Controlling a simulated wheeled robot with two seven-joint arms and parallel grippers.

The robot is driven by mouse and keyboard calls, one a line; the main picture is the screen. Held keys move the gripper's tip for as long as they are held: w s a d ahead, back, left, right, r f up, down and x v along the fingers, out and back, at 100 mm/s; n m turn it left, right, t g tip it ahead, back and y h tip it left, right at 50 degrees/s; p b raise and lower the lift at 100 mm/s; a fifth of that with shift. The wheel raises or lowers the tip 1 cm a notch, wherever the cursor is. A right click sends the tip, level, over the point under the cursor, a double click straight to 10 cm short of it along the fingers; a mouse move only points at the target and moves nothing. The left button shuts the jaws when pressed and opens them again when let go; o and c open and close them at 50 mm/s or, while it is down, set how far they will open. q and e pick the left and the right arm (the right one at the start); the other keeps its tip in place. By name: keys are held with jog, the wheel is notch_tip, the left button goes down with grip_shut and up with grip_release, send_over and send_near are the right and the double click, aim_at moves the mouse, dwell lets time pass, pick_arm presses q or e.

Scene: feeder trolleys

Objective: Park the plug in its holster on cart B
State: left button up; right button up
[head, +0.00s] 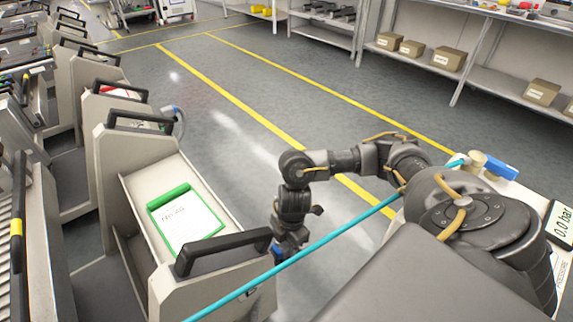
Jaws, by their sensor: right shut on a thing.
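Cart B (212,284) stands at the lower left with a black handle and what looks like a letter B on its near end panel. My right gripper (283,254) points down just right of that handle, beside the cart's near right corner. It is shut on the plug (277,251), of which only a small blue part shows. The rest of the plug is hidden by the fingers and the teal hose. The holster cannot be made out. My left gripper is not in view.
A teal hose (335,237) crosses in front of my right gripper. A green-framed card (187,224) lies on the cart. More carts (85,75) line the left. A panel reading 0.0 bar (562,225) stands at right. The floor beyond is clear.

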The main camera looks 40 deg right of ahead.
jog(key=shift+a+f, duration=0.1)
jog(key=shift+f, duration=0.4)
jog(key=o, duration=1.1)
jog(key=shift+c, duration=0.2)
jog(key=o, duration=0.3)
jog(key=shift+f+b, duration=0.1)
jog(key=shift+b, duration=0.25)
jog(key=shift+o, duration=0.2)
jog(key=r+p, duration=0.6)
jog(key=d+r+p, duration=0.1)
jog(key=r+p, duration=0.1)
jog(key=p, duration=0.1)
jog(key=shift+w+d+r+p, duration=0.1)
jog(key=shift+r+p, duration=0.25)
jog(key=shift+r, duration=0.05)
jog(key=shift+f, duration=0.1)
